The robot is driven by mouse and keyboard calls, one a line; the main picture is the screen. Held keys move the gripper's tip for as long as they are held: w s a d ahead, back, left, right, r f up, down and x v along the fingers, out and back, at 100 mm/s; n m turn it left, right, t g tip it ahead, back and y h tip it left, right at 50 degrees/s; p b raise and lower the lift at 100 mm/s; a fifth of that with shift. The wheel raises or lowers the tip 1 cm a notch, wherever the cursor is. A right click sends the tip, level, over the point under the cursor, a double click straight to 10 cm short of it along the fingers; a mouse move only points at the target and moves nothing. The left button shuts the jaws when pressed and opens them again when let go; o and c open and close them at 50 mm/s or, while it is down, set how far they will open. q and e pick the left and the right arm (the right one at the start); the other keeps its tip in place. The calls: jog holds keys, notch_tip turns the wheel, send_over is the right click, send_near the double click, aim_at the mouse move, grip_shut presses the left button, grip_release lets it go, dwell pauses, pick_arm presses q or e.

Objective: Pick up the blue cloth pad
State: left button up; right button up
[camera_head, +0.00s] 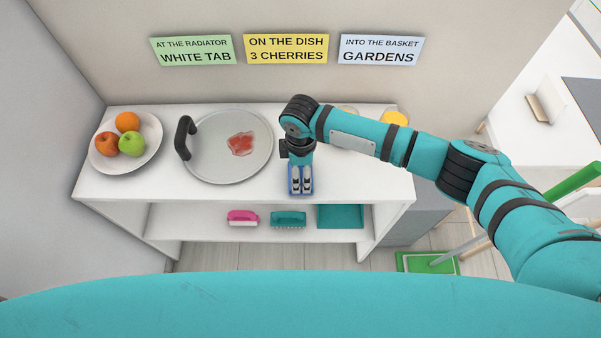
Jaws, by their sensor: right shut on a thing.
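The blue cloth pad (291,186) is at the front edge of the white shelf top, right of the round grey tray. Only its blue edges show around my gripper's fingers. My right gripper (301,187) points down over the pad and is shut on it. I cannot tell whether the pad is clear of the surface. My left gripper is not in view.
A round grey tray (205,165) with a black handle and a red stain (241,144) stands on the shelf top (345,185). A fruit plate (101,156) is at the left. Pink (242,217) and teal (288,218) brushes lie on the lower shelf.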

aim_at(301, 174)
jog(key=shift+r, duration=0.1)
jog(key=shift+r+b, duration=0.3)
jog(key=shift+r, duration=0.35)
jog(key=shift+s+r+b, duration=0.15)
jog(key=shift+s+r, duration=0.1)
jog(key=shift+r, duration=0.25)
jog(key=shift+s+r+b, duration=0.15)
jog(key=shift+s+r, duration=0.1)
jog(key=shift+r, duration=0.2)
jog(key=s+d+r+b, duration=0.1)
jog(key=s+d+b, duration=0.1)
jog(key=s, duration=1.3)
jog(key=shift+r, duration=0.3)
